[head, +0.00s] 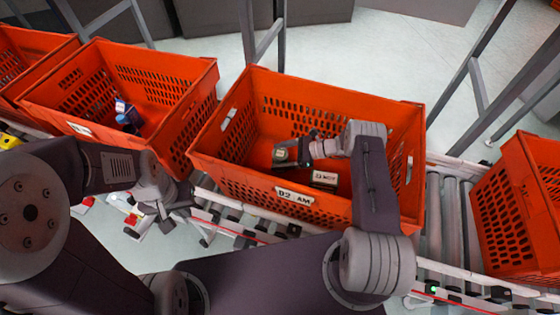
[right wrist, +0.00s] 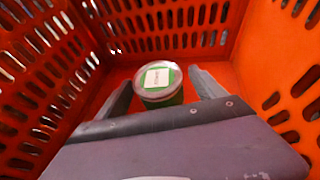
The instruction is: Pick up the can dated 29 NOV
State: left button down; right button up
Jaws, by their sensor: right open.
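A green can (right wrist: 161,86) with a pale lid and a white label stands upright in the right wrist view, on the orange tote's floor. The print on its label is too small to read. My right gripper (right wrist: 160,92) is open, with one finger on each side of the can and the can's lid in front of the gap. In the head view my right gripper (head: 298,150) is down inside the middle tote (head: 228,178), whose front label reads D2 AM. My left gripper (head: 180,212) hangs outside the totes at the left; its fingers are not clear.
A small item with a white label (head: 325,179) lies in the middle tote, right of my right gripper. The left tote (head: 190,110) holds a blue item (head: 128,115). Another orange tote (head: 510,215) stands at the right, past bare rollers (head: 450,215).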

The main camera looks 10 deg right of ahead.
grip_shut()
